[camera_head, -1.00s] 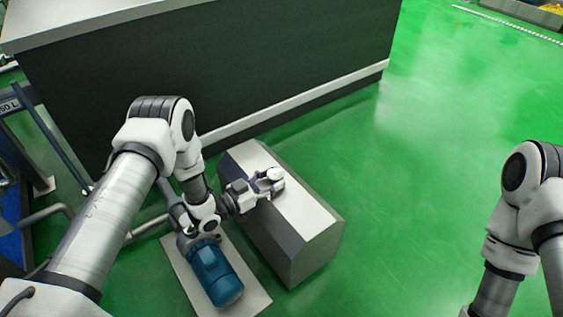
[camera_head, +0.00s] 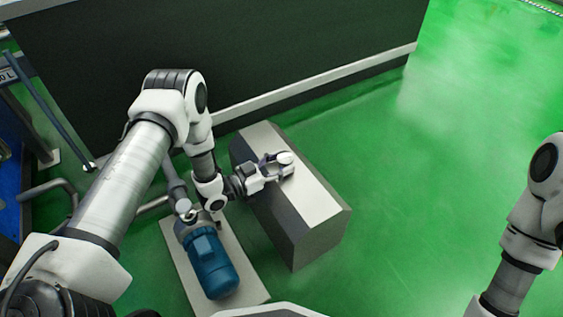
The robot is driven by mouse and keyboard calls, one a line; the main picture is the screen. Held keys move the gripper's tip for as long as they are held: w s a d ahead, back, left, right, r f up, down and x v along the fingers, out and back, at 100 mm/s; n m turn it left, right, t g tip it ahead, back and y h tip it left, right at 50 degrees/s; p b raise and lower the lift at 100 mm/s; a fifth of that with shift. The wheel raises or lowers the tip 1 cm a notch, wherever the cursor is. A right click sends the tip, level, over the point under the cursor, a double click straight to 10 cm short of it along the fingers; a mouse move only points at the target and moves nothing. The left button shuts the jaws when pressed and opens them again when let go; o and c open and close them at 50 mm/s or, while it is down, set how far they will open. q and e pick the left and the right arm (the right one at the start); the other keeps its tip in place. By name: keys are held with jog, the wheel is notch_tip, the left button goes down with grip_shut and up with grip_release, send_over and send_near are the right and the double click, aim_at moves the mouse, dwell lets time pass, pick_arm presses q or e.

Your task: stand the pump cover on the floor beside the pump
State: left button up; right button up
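The pump cover (camera_head: 312,205) is a long grey box with sloped upper sides and a pale top. It stands upright just right of the blue pump (camera_head: 211,264), and I cannot tell whether its underside touches the floor. The pump sits uncovered on a pale base plate (camera_head: 243,272). My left gripper (camera_head: 279,165) is at the top of the cover, near its far half. Its fingers look spaced apart, but whether they hold a handle there is too small to tell. My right gripper is out of view; only its arm shows at the right edge.
A large dark cabinet (camera_head: 230,60) with a pale bottom strip stands behind the cover. Pipes (camera_head: 50,188) and a blue frame (camera_head: 10,190) are at the left. The green floor (camera_head: 430,200) to the right of the cover is clear.

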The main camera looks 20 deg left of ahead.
pick_arm(q)
jog(key=shift+o, duration=1.4)
jog(key=shift+s+r, duration=0.1)
jog(key=shift+r, duration=0.1)
jog(key=p+v, duration=0.5)
jog(key=v, duration=0.7)
jog(key=shift+f, duration=0.1)
